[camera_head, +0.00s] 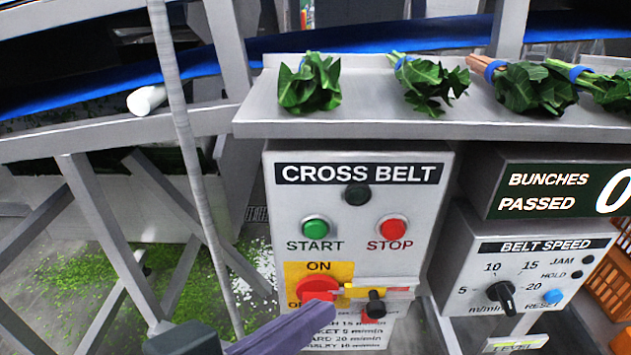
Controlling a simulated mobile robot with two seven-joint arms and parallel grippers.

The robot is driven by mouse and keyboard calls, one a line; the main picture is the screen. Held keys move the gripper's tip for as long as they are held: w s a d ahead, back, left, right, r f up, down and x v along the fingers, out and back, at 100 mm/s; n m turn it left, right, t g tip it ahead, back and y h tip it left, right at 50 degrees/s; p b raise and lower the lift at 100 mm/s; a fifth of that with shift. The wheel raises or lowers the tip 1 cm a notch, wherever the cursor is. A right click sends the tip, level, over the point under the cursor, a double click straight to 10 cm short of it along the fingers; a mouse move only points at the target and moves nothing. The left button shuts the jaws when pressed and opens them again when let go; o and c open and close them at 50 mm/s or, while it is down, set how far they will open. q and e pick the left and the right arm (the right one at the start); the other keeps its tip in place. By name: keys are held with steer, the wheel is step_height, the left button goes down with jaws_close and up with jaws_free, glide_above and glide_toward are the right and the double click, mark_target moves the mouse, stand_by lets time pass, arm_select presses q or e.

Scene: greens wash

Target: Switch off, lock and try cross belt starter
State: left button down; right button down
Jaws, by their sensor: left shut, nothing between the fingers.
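The grey starter box labelled CROSS BELT (436,205) stands in the middle, under a shelf. It has a dark, unlit lamp (357,194), a green START button (315,227) and a red STOP button (393,228). Below is a yellow switch plate (338,270) marked ON, with a red switch handle (317,286); the lower label is partly hidden. Right of it are a narrow red and yellow piece (398,293) and a black knob-like part (376,307). My left gripper (322,308) is shut and empty, its tip just below the red handle; contact is unclear. My right gripper is out of view.
Leafy bunches (310,85) lie along the metal shelf (400,125) above the box. A BELT SPEED panel (470,275) and a BUNCHES PASSED display (510,200) stand close on the right. Metal frame legs (110,250) and an upright rod (185,130) stand left.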

mark_target(316, 230)
arm_select(q)
steer(key=shift+w+b, duration=1.85)
steer(key=shift+w, duration=1.8)
steer(key=shift+w, duration=0.1)
steer(key=shift+w, duration=0.35)
steer(key=shift+w+b, duration=0.45)
steer(key=shift+s, duration=0.1)
steer(key=shift+s+p, duration=0.75)
steer(key=shift+p, duration=0.1)
